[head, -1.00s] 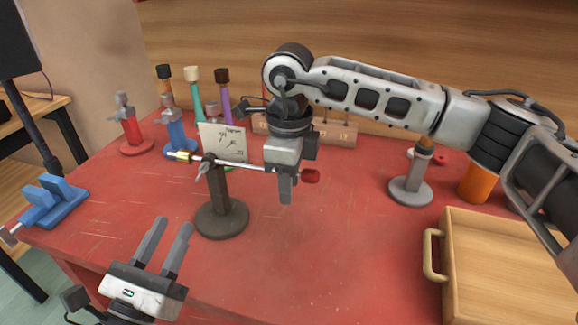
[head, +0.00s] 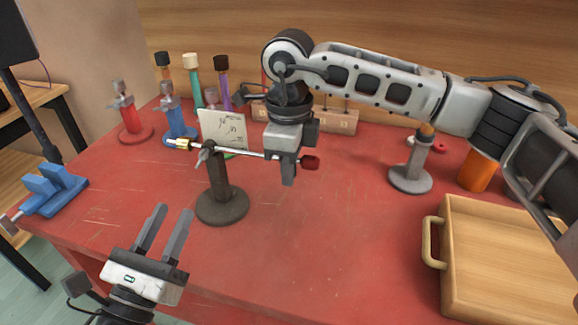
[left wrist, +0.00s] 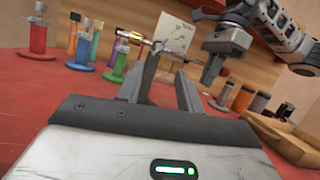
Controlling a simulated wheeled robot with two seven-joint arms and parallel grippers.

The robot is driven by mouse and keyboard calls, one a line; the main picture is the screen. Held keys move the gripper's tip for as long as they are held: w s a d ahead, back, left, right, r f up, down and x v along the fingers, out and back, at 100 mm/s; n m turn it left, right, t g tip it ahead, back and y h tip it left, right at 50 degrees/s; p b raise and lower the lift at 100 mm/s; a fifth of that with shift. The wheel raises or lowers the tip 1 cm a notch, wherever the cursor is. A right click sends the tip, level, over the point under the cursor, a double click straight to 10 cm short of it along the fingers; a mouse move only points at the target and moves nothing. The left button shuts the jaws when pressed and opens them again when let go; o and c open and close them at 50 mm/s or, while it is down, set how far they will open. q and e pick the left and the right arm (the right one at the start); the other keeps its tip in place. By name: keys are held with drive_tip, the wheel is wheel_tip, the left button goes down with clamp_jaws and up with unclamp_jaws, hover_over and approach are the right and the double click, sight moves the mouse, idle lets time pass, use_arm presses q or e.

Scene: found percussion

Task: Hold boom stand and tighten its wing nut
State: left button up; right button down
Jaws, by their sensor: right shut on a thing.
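The boom stand (head: 222,205) stands upright on the red table, with a round dark base and a dark post. Its thin metal boom (head: 240,152) runs roughly level across the top, with a brass end at left and a red end at right. The grey wing nut (head: 204,155) is at the top of the post. My right gripper (head: 289,170) points down and is shut on the boom near its red end. My left gripper (head: 162,235) is open and empty, in front and left of the stand. The stand also shows beyond its fingers in the left wrist view (left wrist: 147,75).
A small card with drawn marks (head: 222,128) stands behind the boom. Red (head: 130,122) and blue (head: 178,130) stands and several capped tubes are at the back left. A blue vise (head: 52,190) is at the left edge. A grey stand (head: 411,178) and a wooden case (head: 510,260) are at right.

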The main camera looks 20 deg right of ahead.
sight(197, 164)
idle(0.3)
use_arm(q)
drive_tip(key=shift+c, duration=0.9)
drive_tip(key=s+a+r+n+g+h, duration=0.1)
drive_tip(key=a+n, duration=0.1)
drive_tip(key=n, duration=1.2)
drive_tip(key=s+a+r+n+g+h, duration=0.1)
drive_tip(key=s+a+r+n, duration=0.1)
drive_tip(key=n, duration=1.1)
drive_tip(key=shift+n, duration=0.3)
drive_tip(key=w+d, duration=0.6)
drive_tip(key=w, duration=0.1)
drive_tip(key=w+d, duration=0.3)
drive_tip(key=w, duration=0.1)
drive_tip(key=shift+w+d+r, duration=0.15)
drive_tip(key=shift+d+r, duration=0.05)
drive_tip(key=shift+r, duration=0.05)
